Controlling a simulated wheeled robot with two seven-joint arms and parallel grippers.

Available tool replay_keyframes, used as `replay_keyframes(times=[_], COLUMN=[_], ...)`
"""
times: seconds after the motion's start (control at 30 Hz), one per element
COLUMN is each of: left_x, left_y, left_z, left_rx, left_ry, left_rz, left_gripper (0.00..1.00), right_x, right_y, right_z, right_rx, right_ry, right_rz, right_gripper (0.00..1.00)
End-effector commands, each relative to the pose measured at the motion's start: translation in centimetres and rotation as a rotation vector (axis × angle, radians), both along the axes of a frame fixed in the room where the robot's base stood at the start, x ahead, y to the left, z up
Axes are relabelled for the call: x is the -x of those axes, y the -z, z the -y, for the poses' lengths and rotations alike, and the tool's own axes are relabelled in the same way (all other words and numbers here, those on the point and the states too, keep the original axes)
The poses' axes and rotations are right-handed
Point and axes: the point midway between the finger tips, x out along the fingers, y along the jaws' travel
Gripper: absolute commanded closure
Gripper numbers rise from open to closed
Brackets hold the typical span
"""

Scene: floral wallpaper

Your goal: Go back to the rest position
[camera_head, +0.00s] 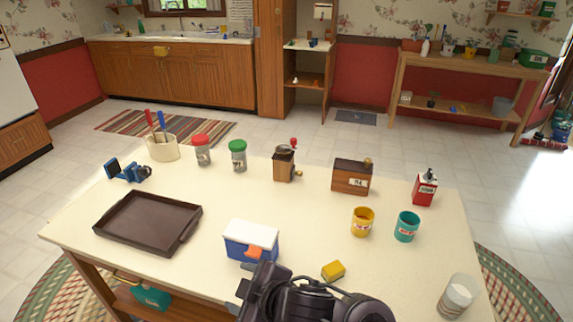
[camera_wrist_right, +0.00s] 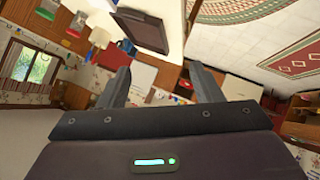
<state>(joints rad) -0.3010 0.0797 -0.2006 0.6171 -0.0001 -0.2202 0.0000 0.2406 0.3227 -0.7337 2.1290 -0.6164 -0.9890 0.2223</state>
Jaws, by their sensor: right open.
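My right gripper (camera_head: 246,280) is low in the middle of the head view, at the near edge of the cream table (camera_head: 310,220). It is just in front of a blue and white box (camera_head: 250,236), and I cannot tell whether they touch. In the right wrist view, the two fingers of the right gripper (camera_wrist_right: 160,72) stand wide apart with nothing held between them. The dark brown tray (camera_wrist_right: 140,30) also shows past the fingers there. My left gripper is not in view.
The tray (camera_head: 145,222) lies at left. A yellow sponge (camera_head: 333,271), a glass jar (camera_head: 457,297), a yellow mug (camera_head: 362,221) and a teal mug (camera_head: 406,226) stand right. A grinder (camera_head: 284,167) and lidded jars (camera_head: 238,156) line the back. Clear tabletop lies mid-table.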

Motion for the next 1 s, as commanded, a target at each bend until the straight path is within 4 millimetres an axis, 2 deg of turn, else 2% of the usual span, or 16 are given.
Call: replay_keyframes(times=[0.17,0.2,0.3,0.5,0.7,0.8,1.0], left_x=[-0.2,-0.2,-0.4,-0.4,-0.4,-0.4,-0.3], left_y=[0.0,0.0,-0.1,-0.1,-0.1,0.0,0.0], left_z=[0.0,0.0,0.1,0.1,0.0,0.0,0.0], left_rx=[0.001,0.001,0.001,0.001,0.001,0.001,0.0], left_ry=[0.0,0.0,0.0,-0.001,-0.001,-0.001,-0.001], left_rz=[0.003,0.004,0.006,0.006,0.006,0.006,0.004], left_gripper=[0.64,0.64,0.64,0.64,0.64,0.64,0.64], right_x=[-0.4,0.0,1.3,5.1,9.2,10.9,9.3], right_y=[1.4,2.1,3.8,6.6,8.3,9.4,14.9], right_z=[8.4,10.5,15.1,21.8,26.4,28.0,27.5], right_rx=[-0.071,-0.072,-0.066,-0.034,0.002,0.019,0.031], right_ry=[0.405,0.487,0.658,0.896,1.066,1.128,1.118], right_rz=[-0.201,-0.25,-0.361,-0.538,-0.679,-0.736,-0.744], right_gripper=[0.41,0.41,0.41,0.41,0.41,0.41,0.41])
